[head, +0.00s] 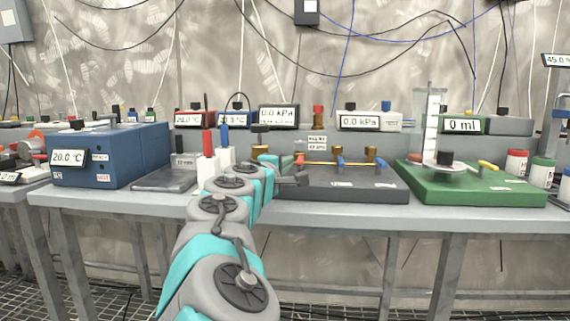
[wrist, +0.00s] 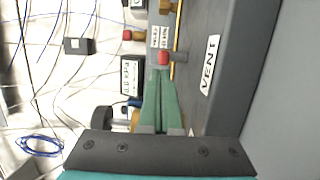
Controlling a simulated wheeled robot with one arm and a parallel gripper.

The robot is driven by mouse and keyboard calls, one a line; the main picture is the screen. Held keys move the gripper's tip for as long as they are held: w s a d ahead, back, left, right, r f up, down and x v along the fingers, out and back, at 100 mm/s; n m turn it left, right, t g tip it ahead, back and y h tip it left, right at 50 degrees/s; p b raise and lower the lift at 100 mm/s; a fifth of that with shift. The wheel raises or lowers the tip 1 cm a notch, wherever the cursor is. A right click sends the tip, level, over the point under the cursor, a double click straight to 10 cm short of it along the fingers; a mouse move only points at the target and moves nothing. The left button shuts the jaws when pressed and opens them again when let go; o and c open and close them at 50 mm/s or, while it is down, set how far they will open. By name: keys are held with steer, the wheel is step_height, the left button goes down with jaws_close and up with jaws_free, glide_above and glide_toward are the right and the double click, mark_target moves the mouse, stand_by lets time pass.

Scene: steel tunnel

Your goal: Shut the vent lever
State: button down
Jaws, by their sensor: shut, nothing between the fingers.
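The vent lever appears in the wrist view as a red-tipped handle (wrist: 163,58) beside the white VENT label (wrist: 210,65) on the dark grey valve board. Its red end also shows small in the head view (head: 299,160), just beyond my gripper. My gripper's green fingers (wrist: 161,74) are shut and empty. Their tips appear right at the red end in the wrist view; I cannot tell whether they touch it. The lever's base is partly hidden, and its exact angle to the brass pipe is unclear.
The valve board (head: 350,193) carries a brass pipe and two blue-handled levers (head: 341,162) to the right. A blue box (head: 105,158) stands left, and a green base with a syringe stand (head: 470,188) stands right. A gauge display (wrist: 131,76) is close to my fingers.

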mark_target(299, 162)
steer(key=shift+s+d+n+y, duration=0.1)
steer(key=shift+d+n+y, duration=0.3)
steer(key=shift+y, duration=0.3)
steer(key=shift+s+d+n+y, duration=0.1)
steer(key=shift+d+n+y, duration=0.1)
steer(key=shift+n+y, duration=0.4)
